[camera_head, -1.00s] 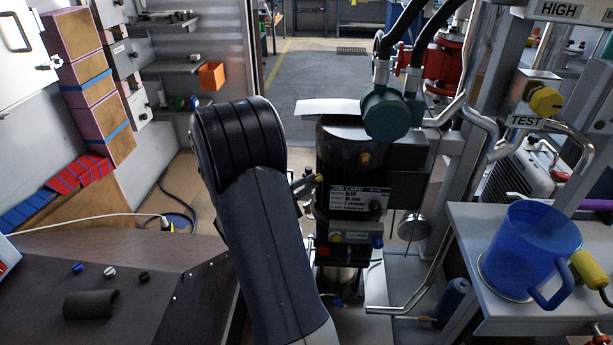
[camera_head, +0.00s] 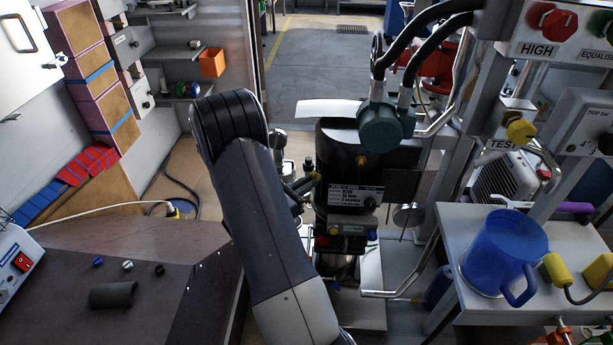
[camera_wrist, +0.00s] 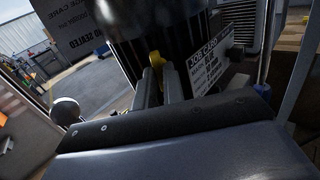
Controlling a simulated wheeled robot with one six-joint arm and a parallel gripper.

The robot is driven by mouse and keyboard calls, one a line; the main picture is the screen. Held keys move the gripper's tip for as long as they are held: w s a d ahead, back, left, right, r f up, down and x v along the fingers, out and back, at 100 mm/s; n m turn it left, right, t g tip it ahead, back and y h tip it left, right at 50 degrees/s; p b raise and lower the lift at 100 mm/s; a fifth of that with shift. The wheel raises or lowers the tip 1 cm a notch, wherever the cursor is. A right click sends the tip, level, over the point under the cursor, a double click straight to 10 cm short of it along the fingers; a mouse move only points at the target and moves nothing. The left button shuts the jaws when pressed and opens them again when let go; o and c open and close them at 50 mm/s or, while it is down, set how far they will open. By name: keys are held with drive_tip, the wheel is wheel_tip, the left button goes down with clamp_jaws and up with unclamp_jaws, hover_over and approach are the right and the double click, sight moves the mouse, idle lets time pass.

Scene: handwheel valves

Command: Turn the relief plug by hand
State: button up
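A black cylinder body (camera_head: 340,148) with a white job card (camera_head: 354,196) stands in the middle of the head view. A small yellow part (camera_wrist: 154,60), possibly the relief plug, shows at the cylinder's lower edge in the wrist view. My gripper (camera_wrist: 161,76) reaches it with two grey fingers, one on each side; a narrow dark gap shows between them. I cannot tell whether the fingers touch it. In the head view my gripper (camera_head: 306,184) is at the cylinder's left side, mostly hidden by my forearm. A brass fitting (camera_head: 361,160) sits on the cylinder's front.
A teal fitting with black hoses (camera_head: 386,125) is above the cylinder. At right a blue mug (camera_head: 500,255) stands on a grey bench (camera_head: 480,309). A dark worktop (camera_head: 120,250) is at left. A bent metal pipe (camera_head: 400,291) runs low on the right.

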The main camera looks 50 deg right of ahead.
drive_tip(key=o, duration=0.4)
drive_tip(key=shift+o, duration=0.2)
drive_tip(key=a, duration=0.6)
drive_tip(key=shift+w, duration=0.3)
drive_tip(key=w+a, duration=0.1)
drive_tip(key=a, duration=0.9)
drive_tip(key=shift+a+b, duration=0.4)
drive_tip(key=shift+b, duration=0.05)
drive_tip(key=shift+d, duration=0.1)
drive_tip(key=s+d, duration=0.1)
drive_tip(key=d, duration=1.2)
drive_tip(key=shift+p, duration=0.3)
drive_tip(key=shift+s, duration=0.1)
